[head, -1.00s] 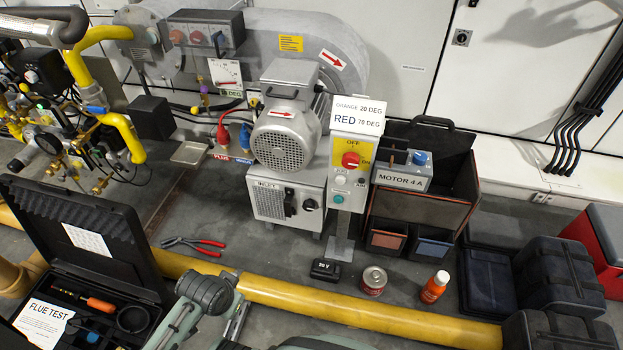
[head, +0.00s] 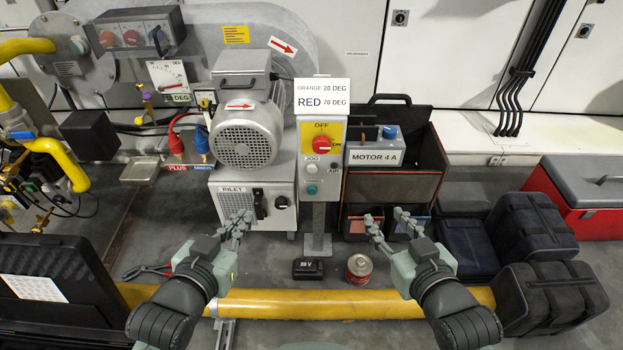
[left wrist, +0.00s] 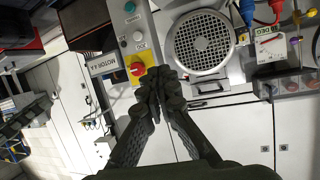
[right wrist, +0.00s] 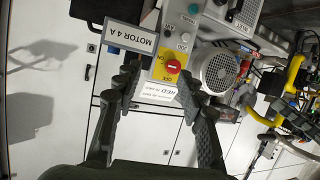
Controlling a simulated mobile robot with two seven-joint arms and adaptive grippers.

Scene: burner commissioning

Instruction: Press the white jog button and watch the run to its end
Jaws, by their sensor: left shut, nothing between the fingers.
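The white jog button (head: 311,168) sits on the grey and yellow control box (head: 333,190), under the JOG label. Above it is a red rotary switch (head: 322,146), below it a teal button (head: 312,190). The jog button also shows in the left wrist view (left wrist: 140,46) and the right wrist view (right wrist: 186,37). My left gripper (head: 240,224) is shut and empty, left of the box and lower than the button in the head view. My right gripper (head: 388,222) is open and empty, right of the box post. Neither gripper visibly touches the box.
A motor and blower (head: 246,140) stand left of the box, with a dial gauge (head: 167,77) behind. A MOTOR 4 A unit (head: 375,150) stands right. A yellow pipe (head: 320,304) crosses the floor in front, near a battery (head: 308,269) and a can (head: 359,268). Dark cases (head: 530,232) stand right.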

